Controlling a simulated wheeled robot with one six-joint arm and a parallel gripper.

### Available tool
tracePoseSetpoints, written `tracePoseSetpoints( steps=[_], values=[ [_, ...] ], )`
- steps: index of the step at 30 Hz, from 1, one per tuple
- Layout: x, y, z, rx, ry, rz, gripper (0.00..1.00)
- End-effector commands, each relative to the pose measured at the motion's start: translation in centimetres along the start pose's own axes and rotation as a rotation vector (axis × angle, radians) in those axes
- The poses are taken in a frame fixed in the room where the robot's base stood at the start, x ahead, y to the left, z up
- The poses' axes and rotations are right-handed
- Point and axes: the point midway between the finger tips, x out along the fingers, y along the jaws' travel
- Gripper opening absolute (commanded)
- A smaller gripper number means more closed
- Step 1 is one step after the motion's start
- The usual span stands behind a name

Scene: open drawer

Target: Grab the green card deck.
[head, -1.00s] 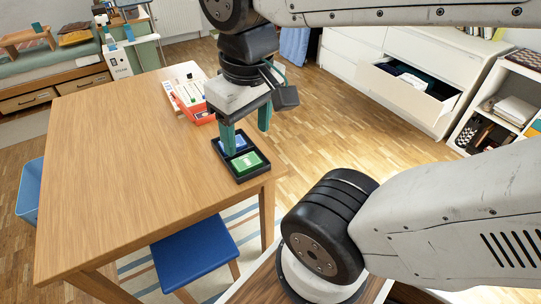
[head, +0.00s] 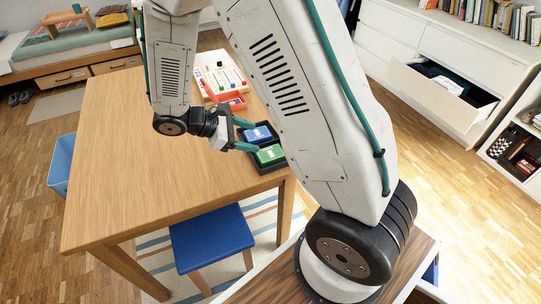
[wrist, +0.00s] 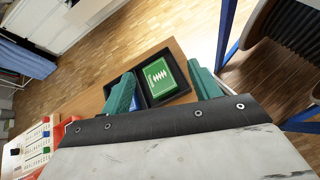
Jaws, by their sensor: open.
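The green card deck (head: 270,155) lies in the near compartment of a black tray (head: 271,168) at the table's right edge. The blue card deck (head: 257,135) lies in the other compartment. My gripper (head: 247,136) is open, reaching in from the left, with its teal fingers pointing right at the tray. In the wrist view the green deck (wrist: 159,79) shows between the two open fingers, ahead of them, and nothing is held. The blue deck is mostly hidden there behind the left finger. I cannot tell whether the fingers touch the tray.
A red tray (head: 233,99) and a white game board (head: 222,82) sit behind the decks. The wooden table (head: 130,150) is clear on the left. A blue stool (head: 211,236) stands below its front edge, and an open drawer (head: 440,95) is at the right.

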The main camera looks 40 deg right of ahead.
Motion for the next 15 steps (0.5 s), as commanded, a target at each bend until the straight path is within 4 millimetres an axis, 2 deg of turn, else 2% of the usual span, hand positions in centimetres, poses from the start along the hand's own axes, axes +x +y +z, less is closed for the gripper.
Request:
tracePoseSetpoints(
  steps=[1,6,10,15],
  values=[
    [0.9,0.1,-1.9,-0.059,-0.039,0.026,0.62],
    [3.1,0.3,-6.4,-0.206,-0.127,0.108,0.62],
    [4.0,0.3,-8.1,-0.261,-0.158,0.141,0.62],
    [5.1,0.4,-8.6,-0.283,-0.17,0.151,0.62]
  ],
)
